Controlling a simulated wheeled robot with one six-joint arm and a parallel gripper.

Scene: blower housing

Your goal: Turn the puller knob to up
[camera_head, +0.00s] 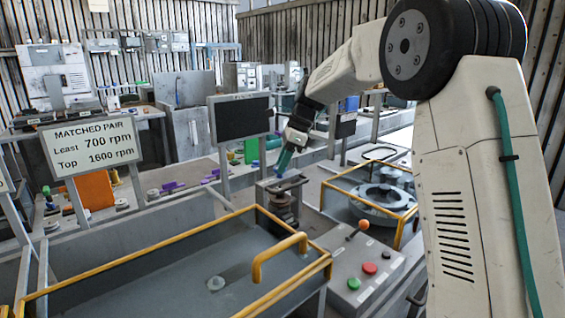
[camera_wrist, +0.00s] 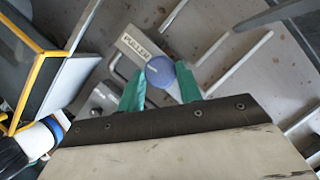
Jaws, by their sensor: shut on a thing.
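The puller knob (camera_wrist: 170,78) is a round blue knob next to a grey plate lettered PULLER (camera_wrist: 136,43) in the wrist view. A short pale mark shows on the knob's face, toward its left side. My gripper (camera_wrist: 161,72) has its two green fingers on either side of the knob and is shut on it. In the head view my gripper (camera_head: 283,163) reaches down at a grey fixture (camera_head: 281,184) near the middle, where the knob is mostly hidden.
A yellow-railed tank (camera_head: 150,265) fills the front left. A control box (camera_head: 350,278) with green and red buttons and an orange-tipped lever (camera_head: 362,225) stands front right. A yellow-framed round housing (camera_head: 385,200) is right of the fixture. A sign (camera_head: 90,145) reads 700 and 1600 rpm.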

